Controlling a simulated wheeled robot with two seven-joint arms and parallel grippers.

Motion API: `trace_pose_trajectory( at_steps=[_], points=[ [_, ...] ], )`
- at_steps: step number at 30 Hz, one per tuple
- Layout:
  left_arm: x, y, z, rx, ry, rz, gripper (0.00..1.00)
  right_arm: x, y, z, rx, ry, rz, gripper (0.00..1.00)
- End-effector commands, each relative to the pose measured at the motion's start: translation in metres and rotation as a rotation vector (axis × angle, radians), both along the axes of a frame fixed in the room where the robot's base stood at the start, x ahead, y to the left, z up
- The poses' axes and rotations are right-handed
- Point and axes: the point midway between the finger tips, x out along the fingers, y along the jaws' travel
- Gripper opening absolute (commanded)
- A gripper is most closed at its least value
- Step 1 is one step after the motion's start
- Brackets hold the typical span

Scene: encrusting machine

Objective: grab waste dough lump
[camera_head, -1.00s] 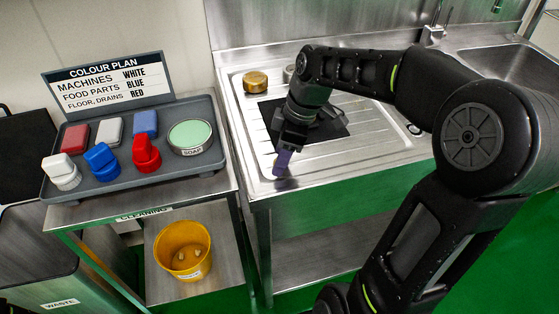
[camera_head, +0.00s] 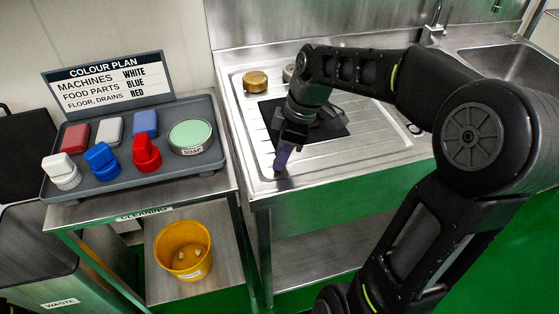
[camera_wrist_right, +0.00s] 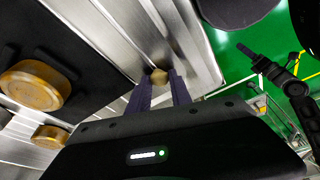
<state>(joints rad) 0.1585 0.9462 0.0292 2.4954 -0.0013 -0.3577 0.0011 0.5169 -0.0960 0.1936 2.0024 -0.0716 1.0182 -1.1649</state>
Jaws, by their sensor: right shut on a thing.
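The waste dough lump (camera_wrist_right: 159,76) is small and tan, and shows in the right wrist view between the tips of my purple fingers. My right gripper (camera_wrist_right: 160,84) is shut on it, over the ribbed steel drainboard. In the head view the right gripper (camera_head: 281,165) points down at the drainboard's front left part. There its fingers hide the lump, and I cannot tell whether the lump touches the steel. A dark jointed arm part stands at the right of the wrist view, likely my left arm; its jaws are unclear.
A black mat (camera_head: 340,127) and a brass-coloured round piece (camera_head: 255,81) are on the drainboard (camera_head: 375,148). Left of it, a grey tray (camera_head: 115,187) holds brushes, coloured blocks and a soap tin. A yellow bucket (camera_head: 183,268) stands on the lower shelf. A bin marked WASTE (camera_head: 60,303) is at lower left.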

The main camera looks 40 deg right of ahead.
Motion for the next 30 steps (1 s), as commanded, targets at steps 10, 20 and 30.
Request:
trace_pose_trajectory(
  at_steps=[10, 20, 30],
  points=[
    [0.0, 0.0, 0.0, 0.0, 0.0, 0.0, 0.49, 0.0, 0.0, 0.0, 0.0, 0.0, 0.0, 0.0],
    [0.0, 0.0, 0.0, 0.0, 0.0, 0.0, 0.49, 0.001, 0.0, 0.009, -0.001, -0.003, -0.001, 0.0],
    [0.0, 0.0, 0.0, 0.0, 0.0, 0.0, 0.49, 0.001, 0.0, 0.068, -0.001, -0.005, 0.001, 0.0]
  ],
)
